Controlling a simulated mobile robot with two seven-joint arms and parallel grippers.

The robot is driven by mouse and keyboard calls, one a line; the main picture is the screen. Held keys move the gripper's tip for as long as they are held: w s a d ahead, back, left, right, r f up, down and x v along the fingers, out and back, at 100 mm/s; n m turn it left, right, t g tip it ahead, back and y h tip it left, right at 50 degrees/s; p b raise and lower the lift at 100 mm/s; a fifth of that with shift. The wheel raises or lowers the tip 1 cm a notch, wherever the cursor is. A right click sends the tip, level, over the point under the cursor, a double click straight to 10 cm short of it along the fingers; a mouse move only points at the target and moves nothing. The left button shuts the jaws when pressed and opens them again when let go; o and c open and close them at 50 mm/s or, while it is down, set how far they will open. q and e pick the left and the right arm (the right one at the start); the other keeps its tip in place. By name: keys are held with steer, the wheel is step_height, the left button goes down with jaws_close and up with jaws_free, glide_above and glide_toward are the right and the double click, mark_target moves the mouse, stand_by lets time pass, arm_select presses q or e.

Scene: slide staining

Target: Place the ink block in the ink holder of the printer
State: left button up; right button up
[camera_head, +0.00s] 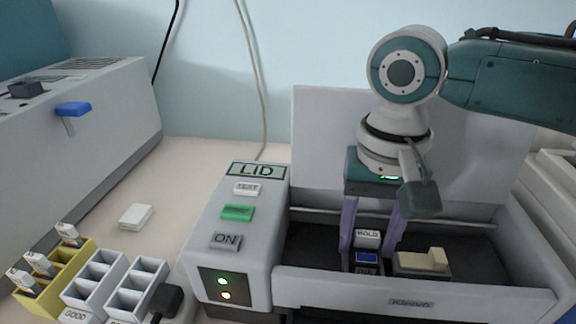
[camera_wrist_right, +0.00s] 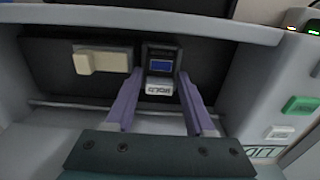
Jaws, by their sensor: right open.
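The ink block (camera_head: 367,238) has a white face lettered "BOLD", with a blue patch in a dark frame just beside it. It stands inside the open printer (camera_head: 450,293), at a dark holder (camera_head: 366,269); I cannot tell how deeply it sits. It also shows in the right wrist view (camera_wrist_right: 159,87). My right gripper (camera_head: 370,246) points down into the printer. Its two purple fingers are apart, one on each side of the block, and I see no firm grip. The fingers show in the wrist view (camera_wrist_right: 158,82) too. My left gripper is not in view.
A cream-coloured tab (camera_head: 424,262) stands right of the block in the printer. The raised lid (camera_head: 325,130) is behind. A control panel (camera_head: 236,235) with buttons is on the left. Slide racks (camera_head: 98,282) and a white block (camera_head: 135,216) lie farther left on the table.

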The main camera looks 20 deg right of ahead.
mark_target(368, 239)
step_height(368, 239, up, 12)
steer(key=p, duration=0.1)
steer(key=shift+r, duration=0.2)
stand_by(0.6)
